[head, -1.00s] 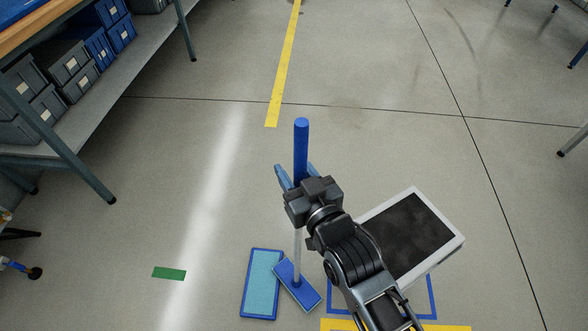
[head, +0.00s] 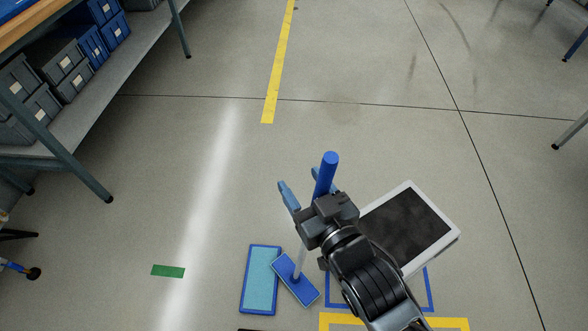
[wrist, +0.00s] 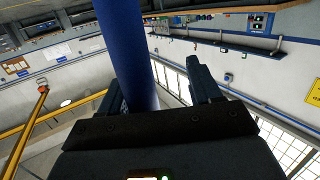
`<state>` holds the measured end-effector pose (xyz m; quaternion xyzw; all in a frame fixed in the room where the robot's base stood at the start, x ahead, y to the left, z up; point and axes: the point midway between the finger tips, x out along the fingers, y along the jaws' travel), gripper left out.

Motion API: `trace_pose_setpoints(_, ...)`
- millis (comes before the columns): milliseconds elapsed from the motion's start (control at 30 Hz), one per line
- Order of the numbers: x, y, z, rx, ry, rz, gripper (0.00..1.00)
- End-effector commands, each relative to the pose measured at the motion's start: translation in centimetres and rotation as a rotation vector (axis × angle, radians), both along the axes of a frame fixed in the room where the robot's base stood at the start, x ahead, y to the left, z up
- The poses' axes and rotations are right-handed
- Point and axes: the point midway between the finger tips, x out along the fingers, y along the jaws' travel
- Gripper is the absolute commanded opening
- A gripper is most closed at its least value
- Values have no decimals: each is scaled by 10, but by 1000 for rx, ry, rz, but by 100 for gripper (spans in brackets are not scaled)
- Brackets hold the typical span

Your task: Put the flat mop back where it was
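The flat mop has a blue grip (head: 326,172), a grey pole and a flat blue head (head: 295,281) on the floor. The pole leans to the right in the head view. My gripper (head: 300,178) is open, with its fingers on either side of the upper handle. In the wrist view the blue handle (wrist: 125,50) is close to the left finger, and a clear gap separates it from the right finger. Whether the left finger touches it I cannot tell. A light-blue pad with a blue border (head: 261,281) lies on the floor beside the mop head.
A white-edged tray with a dark surface (head: 406,228) is right of my arm, over a blue floor outline (head: 430,290). Yellow tape (head: 450,324) runs in front. A green floor mark (head: 168,271) is at the left. A shelf with bins (head: 60,130) stands upper left. The middle floor is clear.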

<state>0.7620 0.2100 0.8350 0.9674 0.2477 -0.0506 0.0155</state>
Motion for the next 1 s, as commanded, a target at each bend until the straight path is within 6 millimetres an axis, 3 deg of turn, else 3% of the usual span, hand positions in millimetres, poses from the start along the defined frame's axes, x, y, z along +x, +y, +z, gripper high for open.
trace_pose_setpoints(300, -46, -26, 4, -1, 1, -1, 63)
trace_pose_setpoints(733, -56, -30, 7, 1, 1, 1, 63)
trace_pose_setpoints(1000, -55, -30, 7, 1, 1, 1, 87)
